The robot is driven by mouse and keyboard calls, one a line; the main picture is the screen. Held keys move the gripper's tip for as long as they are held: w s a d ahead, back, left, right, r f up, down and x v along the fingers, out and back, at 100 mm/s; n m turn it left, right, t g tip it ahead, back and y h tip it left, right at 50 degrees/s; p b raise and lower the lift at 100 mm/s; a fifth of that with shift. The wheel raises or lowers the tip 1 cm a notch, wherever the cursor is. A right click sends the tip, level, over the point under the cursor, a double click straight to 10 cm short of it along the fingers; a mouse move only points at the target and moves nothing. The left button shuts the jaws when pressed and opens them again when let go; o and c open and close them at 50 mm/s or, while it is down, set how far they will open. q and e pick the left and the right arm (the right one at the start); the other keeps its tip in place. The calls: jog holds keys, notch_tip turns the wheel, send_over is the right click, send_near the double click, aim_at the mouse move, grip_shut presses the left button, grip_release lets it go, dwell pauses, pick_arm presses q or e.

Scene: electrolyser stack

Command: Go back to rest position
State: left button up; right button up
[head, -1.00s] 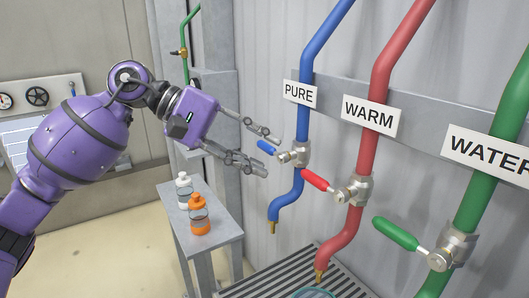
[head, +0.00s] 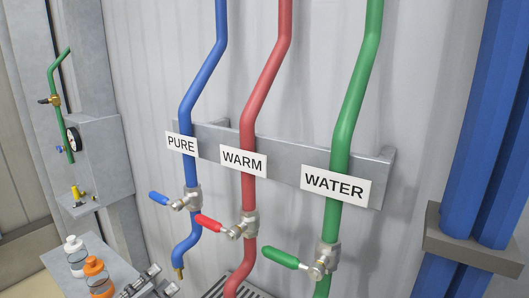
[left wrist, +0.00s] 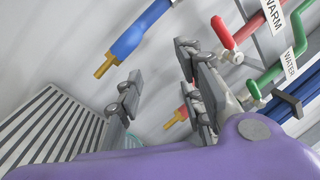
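My left gripper (head: 153,284) shows at the bottom edge of the head view, below the blue pipe's outlet and beside the small table. Most of my left arm is out of that view. In the left wrist view, the same gripper (left wrist: 160,92) has its two fingers well apart, with nothing between them. The blue pipe's brass outlet (left wrist: 103,66) shows beyond the fingers, apart from them. My right gripper is in neither view.
Blue (head: 186,150), red (head: 248,150) and green (head: 338,150) pipes with lever valves run down the wall. A white-capped bottle (head: 75,255) and an orange bottle (head: 98,275) stand on the small table at lower left. A slatted grate (left wrist: 50,120) lies below.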

pick_arm(q)
jog(key=s+a+f+n+g+y+p, duration=0.1)
jog(key=s+a+f+n+y, duration=0.1)
jog(key=s+f+n+y, duration=0.55)
jog(key=s+a+f+n+y+p, duration=0.1)
jog(key=s+f+n+y, duration=0.25)
jog(key=f+n, duration=0.8)
jog(key=s+d+f+n+g, duration=0.3)
jog(key=s+f+n, duration=0.3)
jog(key=s, duration=0.3)
jog(key=s+d+f+n+g+p, duration=0.1)
jog(key=s+d+f+n+g, duration=0.2)
jog(key=s, duration=0.7)
notch_tip(320, 180, down, 3)
jog(key=n+g, duration=0.1)
jog(key=n, duration=0.1)
jog(key=shift+s+f+n+y+p, duration=0.2)
jog(key=shift+n+y+p, duration=0.1)
jog(key=shift+n, duration=0.1)
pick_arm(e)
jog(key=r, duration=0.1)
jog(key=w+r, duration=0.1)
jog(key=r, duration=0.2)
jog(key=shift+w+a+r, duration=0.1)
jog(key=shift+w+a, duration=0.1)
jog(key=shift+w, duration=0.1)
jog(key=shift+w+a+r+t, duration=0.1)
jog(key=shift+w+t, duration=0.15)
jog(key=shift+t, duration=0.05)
